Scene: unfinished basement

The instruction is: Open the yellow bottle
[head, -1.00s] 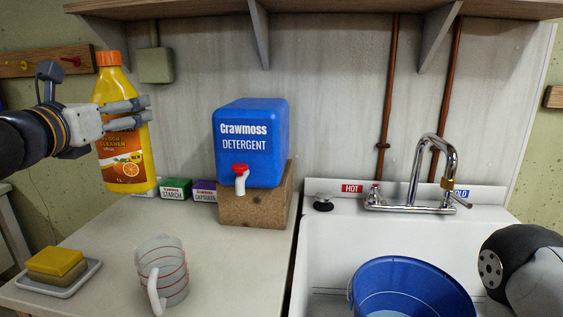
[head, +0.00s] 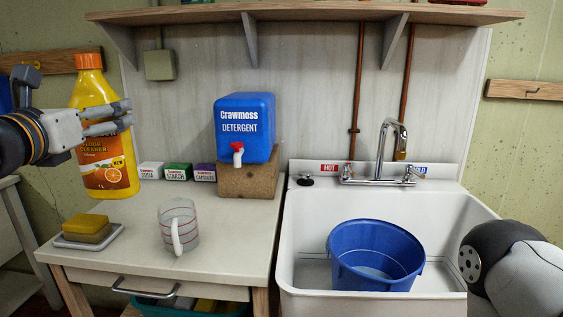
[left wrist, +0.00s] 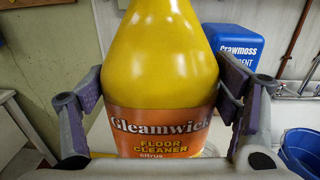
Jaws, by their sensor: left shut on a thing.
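The yellow bottle (head: 101,150) with an orange cap (head: 88,62) and a floor cleaner label is upright at the left of the head view. My left gripper (head: 108,118) is shut on its body and holds it up in front of the wall, at the left of the counter. The cap is on the bottle. In the left wrist view the bottle (left wrist: 158,65) stands between the two fingers (left wrist: 158,112), and its cap is out of the frame. My right arm shows at the lower right of the head view; its gripper is not in view.
A measuring jug (head: 178,228) and a sponge dish (head: 70,241) stand on the counter (head: 130,240). A blue detergent container (head: 245,127) sits on a block (head: 248,180) behind. The sink (head: 440,215) holds a blue bucket (head: 375,260). A shelf (head: 300,14) runs above.

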